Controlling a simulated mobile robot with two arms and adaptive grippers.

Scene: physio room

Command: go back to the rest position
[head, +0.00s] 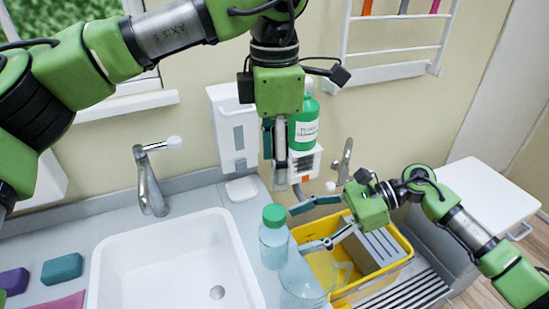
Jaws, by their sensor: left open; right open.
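My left gripper (276,160) hangs fingers down at the upper middle of the head view, in front of the wall dispensers. Its fingers are seen nearly edge-on, with nothing visible between them. My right gripper (300,228) is lower and to the right, its fingers spread and pointing left. It is open and appears empty. Its fingertips are close to the right side of a clear bottle with a green cap (274,212); I cannot tell whether they touch. The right gripper is above the yellow tub (403,243).
A clear jug (303,284) stands below the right gripper. A white sink (130,262) and a tap (149,188) are at left. A green labelled bottle (304,130) is just right of the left gripper, beside a white dispenser (232,130). A wall rack (392,72) is above.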

